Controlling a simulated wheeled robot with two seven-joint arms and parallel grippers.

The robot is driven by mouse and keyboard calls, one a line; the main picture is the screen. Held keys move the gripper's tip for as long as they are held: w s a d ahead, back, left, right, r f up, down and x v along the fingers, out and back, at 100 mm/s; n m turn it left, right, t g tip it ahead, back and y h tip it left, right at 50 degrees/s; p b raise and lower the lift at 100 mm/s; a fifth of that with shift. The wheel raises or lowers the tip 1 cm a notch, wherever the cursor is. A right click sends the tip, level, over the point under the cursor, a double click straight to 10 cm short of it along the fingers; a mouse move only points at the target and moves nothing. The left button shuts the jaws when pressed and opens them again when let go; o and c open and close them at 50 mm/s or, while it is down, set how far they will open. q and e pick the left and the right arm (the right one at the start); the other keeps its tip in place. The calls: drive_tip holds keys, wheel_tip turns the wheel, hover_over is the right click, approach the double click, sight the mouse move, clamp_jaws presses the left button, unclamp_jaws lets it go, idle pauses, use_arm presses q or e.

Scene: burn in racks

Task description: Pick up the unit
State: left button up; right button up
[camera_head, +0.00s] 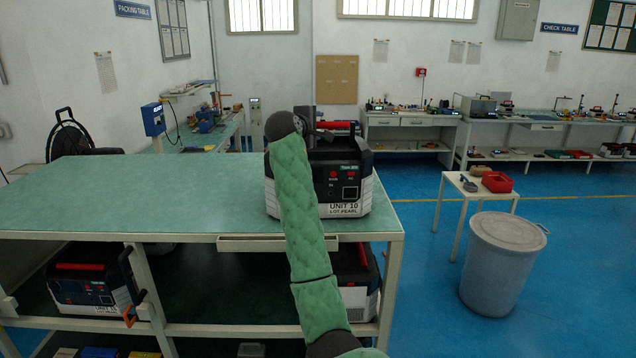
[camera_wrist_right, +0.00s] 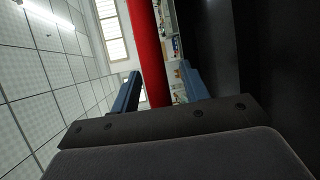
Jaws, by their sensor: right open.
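The unit (camera_head: 345,190), a black and white box labelled "UNIT 10 LOT PEARL" with a red-barred handle (camera_head: 338,126) on top, stands upright on the green tabletop near its right end. My right arm crosses in front of its left part. My right gripper (camera_head: 314,130) is at handle height, partly hidden by my wrist. In the right wrist view, the blue fingers of the right gripper (camera_wrist_right: 160,72) are apart, with the red handle bar (camera_wrist_right: 150,45) running between them. Gaps show on both sides of the bar. My left gripper is not in view.
The green table (camera_head: 130,195) is bare to the left. Similar units sit on its lower shelf, one at the left (camera_head: 85,285) and one at the right (camera_head: 360,285). A grey bin (camera_head: 497,265) and a small white table (camera_head: 456,185) stand on the blue floor at the right.

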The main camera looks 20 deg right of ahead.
clamp_jaws()
idle(1.2)
drive_tip(key=shift+r, duration=0.25)
